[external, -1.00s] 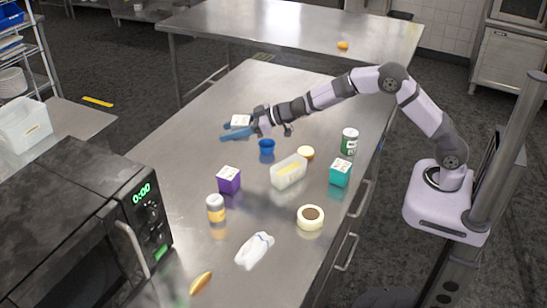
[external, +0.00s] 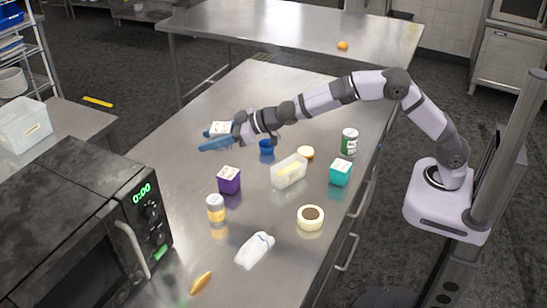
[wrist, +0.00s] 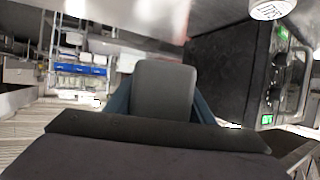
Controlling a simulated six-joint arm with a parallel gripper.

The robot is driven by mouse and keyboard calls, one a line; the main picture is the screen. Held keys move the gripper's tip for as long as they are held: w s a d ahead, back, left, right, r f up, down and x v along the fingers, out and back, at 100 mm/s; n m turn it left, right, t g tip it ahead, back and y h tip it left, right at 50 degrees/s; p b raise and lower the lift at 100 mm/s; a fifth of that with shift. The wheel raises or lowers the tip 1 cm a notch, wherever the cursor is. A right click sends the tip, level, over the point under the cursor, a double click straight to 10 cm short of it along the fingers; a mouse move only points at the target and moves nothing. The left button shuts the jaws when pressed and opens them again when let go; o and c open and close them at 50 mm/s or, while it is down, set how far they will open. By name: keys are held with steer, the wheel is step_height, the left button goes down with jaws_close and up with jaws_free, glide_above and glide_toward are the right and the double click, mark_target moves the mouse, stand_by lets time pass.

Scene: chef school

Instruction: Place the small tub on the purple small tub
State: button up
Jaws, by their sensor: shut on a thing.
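My gripper (external: 212,138) is shut on a small tub (external: 220,128) with a white, dark-marked top, held above the steel counter. Its blue fingers hide most of the tub's sides. The purple small tub (external: 229,181), with a white marked top, stands upright on the counter. It is below the gripper in the external view, apart from the held tub. In the wrist view my gripper's dark body and blue fingers fill the middle, and the held tub cannot be made out.
A microwave (external: 85,225) is at front left. The counter's far end is clear.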

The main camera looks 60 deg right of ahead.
mark_target(229, 181)
steer(key=shift+w+d+f, duration=0.1)
steer(key=shift+d+f, duration=0.1)
steer(key=shift+d, duration=0.15)
steer(key=shift+d+f, duration=0.3)
steer(key=shift+f, duration=0.15)
steer(key=shift+f, duration=0.1)
step_height(229, 181, down, 10)
steer(key=p, duration=0.1)
stand_by(0.5)
steer(key=shift+f, duration=0.15)
steer(key=o, duration=1.2)
